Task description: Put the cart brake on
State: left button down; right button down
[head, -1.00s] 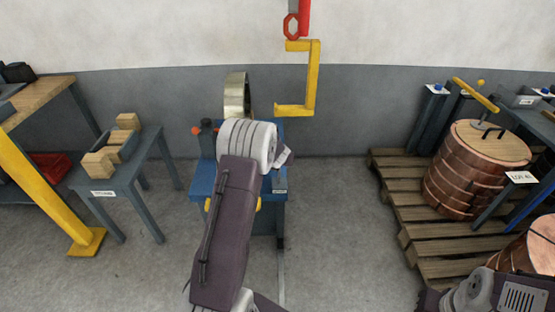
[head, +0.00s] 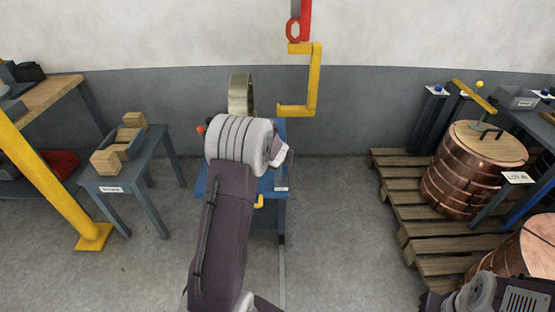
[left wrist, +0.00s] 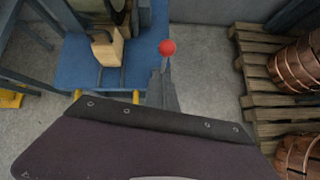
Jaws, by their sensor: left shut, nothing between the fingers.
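The blue cart (head: 280,183) stands in front of the wall, mostly behind my left arm in the head view. In the left wrist view its blue top (left wrist: 82,62) is at the upper left. A red ball knob (left wrist: 167,47) shows just beyond the tip of my left gripper (left wrist: 162,82), which is shut and empty. I cannot tell whether the gripper touches the knob or what lies under it.
A yellow hook (head: 314,80) hangs above the cart. Wooden blocks (head: 104,162) sit on a small table at left, beside a yellow post (head: 50,180). A copper coil (head: 460,180) stands on a pallet (head: 395,185) at right. The floor between cart and pallet is clear.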

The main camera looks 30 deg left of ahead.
pick_arm(q)
jog(key=v, duration=0.2)
jog(key=p+v, duration=0.1)
jog(key=shift+w+r, duration=0.1)
jog(key=shift+r, duration=0.35)
